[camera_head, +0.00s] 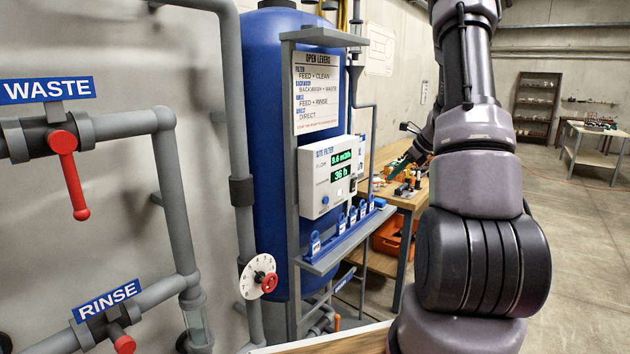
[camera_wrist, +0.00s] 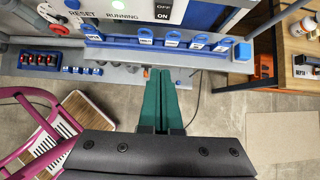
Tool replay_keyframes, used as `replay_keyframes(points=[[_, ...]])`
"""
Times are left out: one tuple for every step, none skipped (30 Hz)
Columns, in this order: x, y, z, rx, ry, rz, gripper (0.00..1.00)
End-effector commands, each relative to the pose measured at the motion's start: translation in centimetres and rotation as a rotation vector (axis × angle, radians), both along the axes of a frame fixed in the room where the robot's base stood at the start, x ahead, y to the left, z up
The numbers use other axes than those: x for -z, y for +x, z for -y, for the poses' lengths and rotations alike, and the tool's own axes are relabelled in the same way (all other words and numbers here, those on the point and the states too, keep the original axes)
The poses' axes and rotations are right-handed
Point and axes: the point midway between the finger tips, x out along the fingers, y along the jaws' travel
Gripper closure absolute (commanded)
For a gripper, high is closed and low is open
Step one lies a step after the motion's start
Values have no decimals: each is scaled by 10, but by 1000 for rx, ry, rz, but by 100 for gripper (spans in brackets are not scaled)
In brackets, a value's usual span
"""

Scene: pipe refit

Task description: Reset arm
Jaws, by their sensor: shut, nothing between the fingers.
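My arm (camera_head: 475,170) rises in the right half of the head view, its dark rings and grey links in front of the workbench. My gripper (camera_wrist: 160,72) shows in the wrist view as two long green fingers lying together with nothing between them. They point toward the floor just below the shelf with blue tags and touch nothing that I can see. In the head view the fingers are only partly visible beside the arm, over the bench area.
A blue tank (camera_head: 275,130) carries a controller box (camera_head: 325,175) reading 9.6 and 36 h. Pipes with red WASTE (camera_head: 70,180) and RINSE (camera_head: 122,342) levers are at left. A pink-framed chair (camera_wrist: 40,125) stands below left.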

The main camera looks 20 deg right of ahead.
Motion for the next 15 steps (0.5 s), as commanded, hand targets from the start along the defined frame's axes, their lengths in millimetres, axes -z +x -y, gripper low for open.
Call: replay_keyframes(points=[[-1, 0, -1, -4, -2, 2, 100], [-3, 0, -3, -11, -6, 4, 100], [-9, -1, -7, -28, -15, 12, 100], [-15, -2, -12, -46, -26, 22, 100], [-22, -4, -18, -72, -40, 30, 100], [-33, -8, -28, -116, -65, 49, 100], [-44, -12, -37, -156, -88, 64, 100], [-55, -16, -48, -200, -113, 82, 100], [-71, -24, -62, -268, -153, 108, 100], [-82, -31, -75, -323, -185, 129, 100], [-94, -38, -86, -377, -219, 150, 100], [-108, -49, -101, -450, -263, 179, 100], [-118, -57, -112, -503, -297, 199, 100], [-128, -66, -122, -557, -332, 221, 100], [-140, -78, -136, -630, -378, 249, 100]])
